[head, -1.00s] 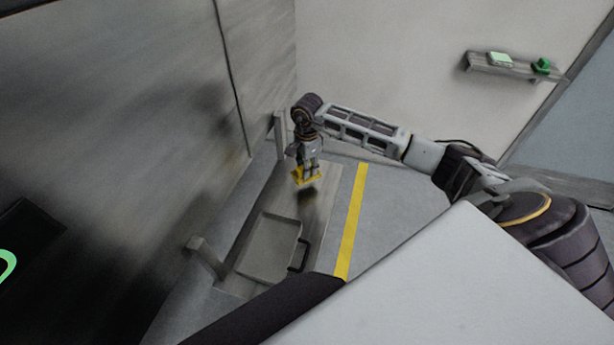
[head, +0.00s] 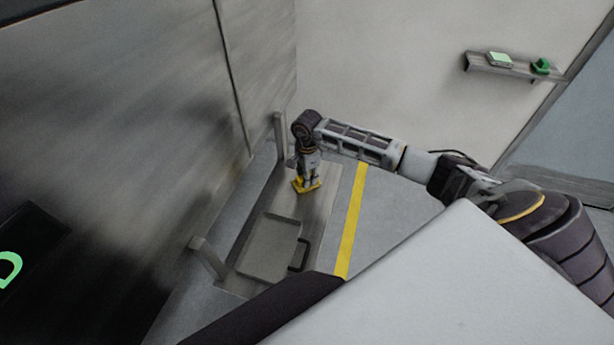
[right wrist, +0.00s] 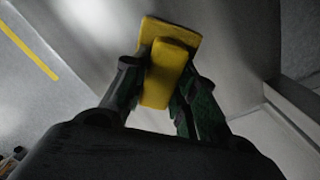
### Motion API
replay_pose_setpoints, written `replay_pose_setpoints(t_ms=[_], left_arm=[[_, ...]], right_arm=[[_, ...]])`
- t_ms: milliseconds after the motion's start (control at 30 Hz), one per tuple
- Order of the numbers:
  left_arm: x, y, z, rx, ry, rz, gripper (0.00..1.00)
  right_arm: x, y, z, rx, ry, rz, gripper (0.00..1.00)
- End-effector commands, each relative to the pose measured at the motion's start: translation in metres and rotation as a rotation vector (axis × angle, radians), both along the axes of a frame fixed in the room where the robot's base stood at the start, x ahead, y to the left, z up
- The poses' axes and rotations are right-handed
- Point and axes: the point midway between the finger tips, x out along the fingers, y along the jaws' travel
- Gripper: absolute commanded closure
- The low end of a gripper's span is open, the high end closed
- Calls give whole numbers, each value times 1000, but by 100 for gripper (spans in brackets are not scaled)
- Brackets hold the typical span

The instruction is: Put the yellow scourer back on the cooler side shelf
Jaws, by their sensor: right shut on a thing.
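The yellow scourer (head: 306,186) is at the far end of the low metal side shelf (head: 318,205). My right gripper (head: 308,180) points down and is shut on the scourer. The right wrist view shows the scourer (right wrist: 168,62) between the two dark fingers (right wrist: 160,92), with a wider flat part beyond the part that is gripped. The scourer is at or just above the shelf surface; I cannot tell whether it touches. My left gripper is not in view.
A grey tray (head: 268,247) with a dark handle (head: 299,255) lies on the nearer part of the shelf. Upright posts (head: 279,135) stand along the shelf's left side by the metal wall. A yellow stripe (head: 353,220) runs along the floor. A wall shelf (head: 512,69) holds small items at upper right.

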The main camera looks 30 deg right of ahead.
Motion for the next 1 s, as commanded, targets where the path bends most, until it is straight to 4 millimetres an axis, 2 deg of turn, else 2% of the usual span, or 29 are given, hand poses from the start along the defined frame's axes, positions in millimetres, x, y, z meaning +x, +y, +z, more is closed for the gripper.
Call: replay_pose_setpoints(t_ms=[367, 400, 567, 1000], left_arm=[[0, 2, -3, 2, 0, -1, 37], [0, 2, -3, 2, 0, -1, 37], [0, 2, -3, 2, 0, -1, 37], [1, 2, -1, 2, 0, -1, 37]], right_arm=[[0, 0, -3, 0, 0, 0, 100], [0, 0, -3, 0, 0, 0, 71], [0, 0, -2, 1, 0, 0, 51], [0, 0, -1, 1, 0, 0, 51]])
